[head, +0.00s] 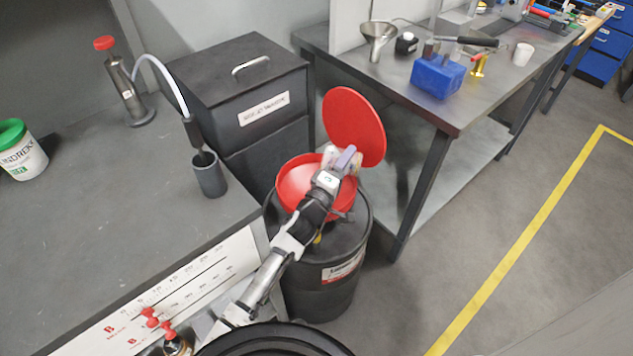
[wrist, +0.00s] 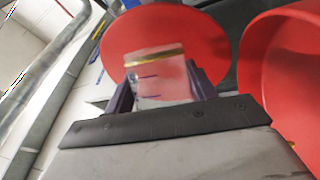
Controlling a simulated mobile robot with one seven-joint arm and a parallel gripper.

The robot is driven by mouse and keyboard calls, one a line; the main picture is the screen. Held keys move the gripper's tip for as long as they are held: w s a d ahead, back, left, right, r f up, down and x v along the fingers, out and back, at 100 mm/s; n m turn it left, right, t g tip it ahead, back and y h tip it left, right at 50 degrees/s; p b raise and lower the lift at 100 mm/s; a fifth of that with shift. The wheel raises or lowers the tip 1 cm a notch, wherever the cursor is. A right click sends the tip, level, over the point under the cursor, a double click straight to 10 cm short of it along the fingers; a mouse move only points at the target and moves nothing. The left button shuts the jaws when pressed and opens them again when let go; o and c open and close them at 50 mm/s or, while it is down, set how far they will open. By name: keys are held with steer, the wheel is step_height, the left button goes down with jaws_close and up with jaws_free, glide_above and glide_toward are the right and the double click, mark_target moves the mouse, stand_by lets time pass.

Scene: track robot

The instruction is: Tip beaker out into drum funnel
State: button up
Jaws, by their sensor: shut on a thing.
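The drum funnel (head: 293,184) is a red bowl on top of a black drum (head: 336,270), with its round red lid (head: 355,122) standing open behind it. My gripper (head: 341,160) is over the funnel's right side, in front of the lid. In the wrist view, my gripper's purple fingers (wrist: 163,90) are shut on a small clear beaker (wrist: 160,68) with an amber band near its upper end in the picture. The funnel (wrist: 285,75) is to its right and the lid (wrist: 165,28) behind it. The beaker's tilt and contents are unclear; in the head view it is largely hidden.
A grey bench (head: 100,225) with a dark cup (head: 208,175) stands left. A black waste cabinet (head: 245,100) is behind the drum. Another bench (head: 425,105) with a metal funnel (head: 378,38) and blue block (head: 437,75) stands right. The floor (head: 500,200) at right is clear.

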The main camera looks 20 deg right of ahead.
steer(key=shift+a+f+n+b, duration=0.1)
steer(key=shift+f+n+b, duration=0.05)
steer(key=shift+n+b, duration=0.35)
steer(key=shift+w+a+r+n+t+b, duration=0.15)
steer(key=shift+a+r+n+t+b, duration=0.1)
steer(key=shift+n+t+b, duration=0.4)
